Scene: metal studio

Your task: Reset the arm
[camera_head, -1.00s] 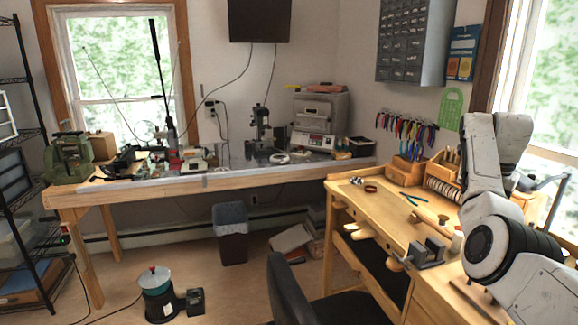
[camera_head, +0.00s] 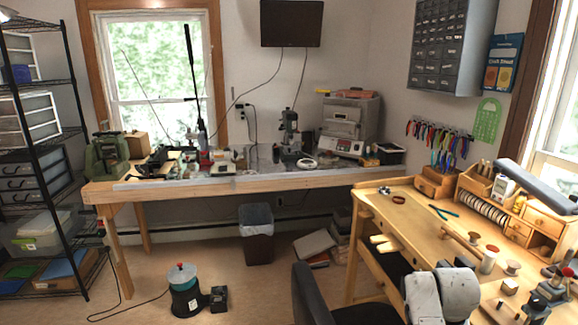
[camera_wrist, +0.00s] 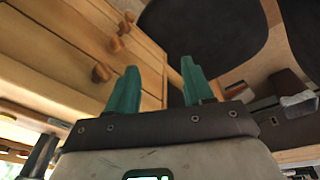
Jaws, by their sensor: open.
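My gripper (camera_wrist: 157,85) shows in the wrist view with its two teal fingers spread apart. It is open, and nothing is between the fingers. Wooden drawer fronts with round knobs (camera_wrist: 101,73) are to the left of the fingers there, and a dark chair (camera_wrist: 208,30) is behind them. In the head view, part of my white and grey arm shows at the bottom right, in front of the wooden workbench (camera_head: 400,213). My gripper's fingers are out of sight in the head view.
The black office chair (camera_head: 312,295) stands close to the left of my arm. A long table (camera_head: 215,187) with tools runs along the back wall. A wire shelf (camera_head: 45,150) is at the left.

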